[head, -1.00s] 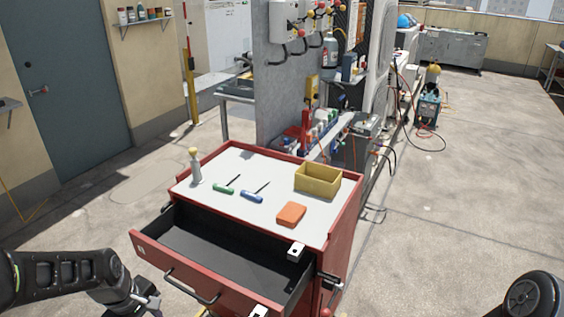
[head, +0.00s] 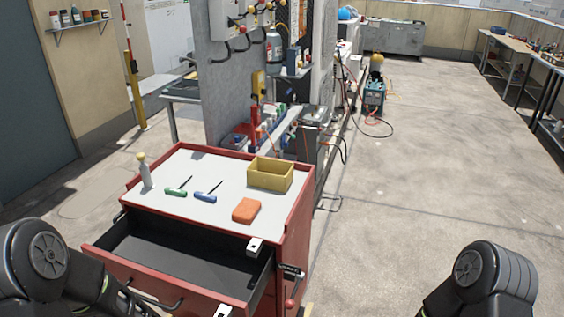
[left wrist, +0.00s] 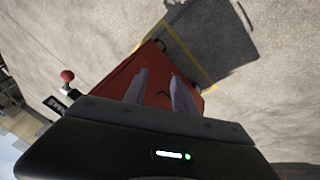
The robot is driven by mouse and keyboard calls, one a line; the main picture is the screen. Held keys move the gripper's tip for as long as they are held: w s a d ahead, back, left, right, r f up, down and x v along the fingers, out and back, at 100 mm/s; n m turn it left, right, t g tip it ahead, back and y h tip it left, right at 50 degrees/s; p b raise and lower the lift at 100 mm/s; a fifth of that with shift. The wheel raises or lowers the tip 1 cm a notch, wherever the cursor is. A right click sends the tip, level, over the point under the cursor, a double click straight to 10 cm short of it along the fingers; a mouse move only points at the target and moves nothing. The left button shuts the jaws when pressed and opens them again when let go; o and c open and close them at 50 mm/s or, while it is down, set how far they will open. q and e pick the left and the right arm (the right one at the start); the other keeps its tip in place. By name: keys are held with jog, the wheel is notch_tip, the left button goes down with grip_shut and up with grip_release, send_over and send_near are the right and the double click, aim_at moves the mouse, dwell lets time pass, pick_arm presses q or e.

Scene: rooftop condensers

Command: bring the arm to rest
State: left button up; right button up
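My left gripper (left wrist: 160,88) shows in the left wrist view with its two fingers apart and nothing between them. Beyond the fingers is the red tool cabinet, its side (left wrist: 130,75) in that view and the bare floor around it. In the head view my left arm (head: 45,262) is at the lower left, beside the cabinet's pulled-out drawer (head: 185,250), which looks empty. My right arm (head: 490,280) is at the lower right. Its gripper is out of view.
On the cabinet top (head: 215,172) are a yellow bin (head: 270,175), an orange block (head: 246,210), a green screwdriver (head: 176,192), a blue screwdriver (head: 205,197) and a bottle (head: 144,172). Open floor (head: 430,190) lies to the right.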

pick_arm(q)
jog(key=s+d+f+g+h, duration=0.1)
jog(key=s+d+f+g, duration=0.1)
jog(key=s+d+f, duration=0.2)
jog(key=s+d+f+m+g+h, duration=0.1)
jog(key=s+d+f+g, duration=0.1)
jog(key=s+d+f, duration=0.3)
jog(key=s+d, duration=0.3)
jog(key=s, duration=0.2)
jog(key=shift+s+d+m, duration=0.15)
jog(key=shift+s+m, duration=0.1)
jog(key=shift+m, duration=0.05)
